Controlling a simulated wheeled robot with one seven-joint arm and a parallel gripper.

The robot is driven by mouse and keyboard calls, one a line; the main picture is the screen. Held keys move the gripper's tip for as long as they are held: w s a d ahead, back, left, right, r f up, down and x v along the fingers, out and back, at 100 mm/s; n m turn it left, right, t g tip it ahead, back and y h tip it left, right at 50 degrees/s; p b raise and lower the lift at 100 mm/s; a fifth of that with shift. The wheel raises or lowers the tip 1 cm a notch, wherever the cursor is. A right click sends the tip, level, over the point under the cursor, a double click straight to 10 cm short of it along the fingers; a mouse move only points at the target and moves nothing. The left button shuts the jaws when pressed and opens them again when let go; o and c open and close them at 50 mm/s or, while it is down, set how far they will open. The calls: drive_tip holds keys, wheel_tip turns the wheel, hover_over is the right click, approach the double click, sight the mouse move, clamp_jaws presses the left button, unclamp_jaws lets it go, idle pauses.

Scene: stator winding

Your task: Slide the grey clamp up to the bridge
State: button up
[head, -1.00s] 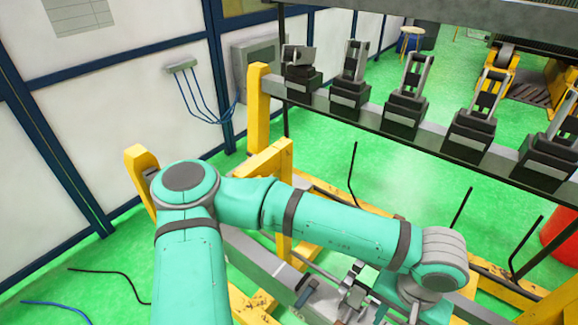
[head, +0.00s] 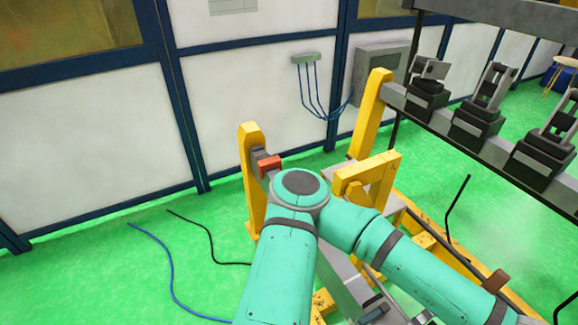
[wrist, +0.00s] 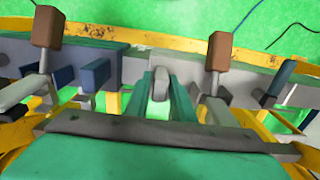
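In the wrist view, my gripper's (wrist: 161,98) two teal fingers reach forward on either side of an upright grey piece with a rounded top. This grey piece, probably the grey clamp (wrist: 160,82), stands at the grey beam (wrist: 130,66). Whether the fingers touch it cannot be told. In the head view my gripper is out of frame. I cannot tell for sure which part is the bridge.
Brown-handled levers stand left (wrist: 46,28) and right (wrist: 218,50) of my fingers, close by. Dark blue blocks (wrist: 96,74) sit on the left. In the head view, a rail with black clamps (head: 482,115) and a yellow post (head: 370,112) stand beyond my arm.

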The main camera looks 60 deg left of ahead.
drive_tip(key=shift+a, duration=0.1)
approach(386, 324)
drive_tip(key=shift+f, duration=2.7)
drive_tip(key=shift+a, duration=8.05)
